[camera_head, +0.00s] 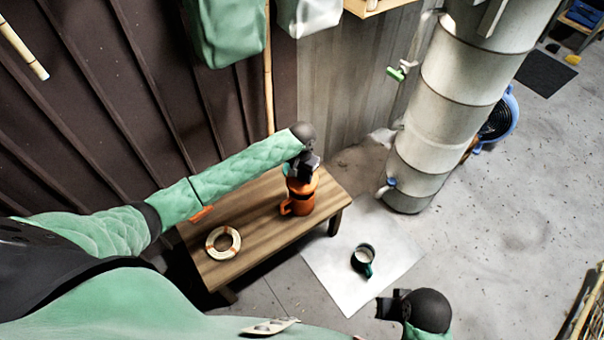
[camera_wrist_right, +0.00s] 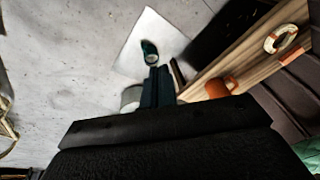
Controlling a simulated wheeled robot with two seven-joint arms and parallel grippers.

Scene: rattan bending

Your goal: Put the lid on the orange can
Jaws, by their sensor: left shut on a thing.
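The orange can (camera_head: 300,204), with a handle on its left side, stands on the right part of the wooden bench. It also shows partly in the right wrist view (camera_wrist_right: 216,88). My left gripper (camera_head: 302,170) is directly above the can and shut on an orange piece (camera_head: 303,184), which looks like the lid. That piece is at the can's top; whether it is seated or just above the rim I cannot tell. My right gripper (camera_head: 384,307) is away from the bench, over the floor at the lower right. Its fingers (camera_wrist_right: 157,84) look shut, with nothing visible between them.
A pale ring with orange marks (camera_head: 223,242) lies on the bench (camera_head: 262,226). A dark mug with a teal handle (camera_head: 363,258) stands on a white floor sheet (camera_head: 340,287). A tall metal cylinder (camera_head: 444,95) stands behind. The floor at right is mostly clear.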

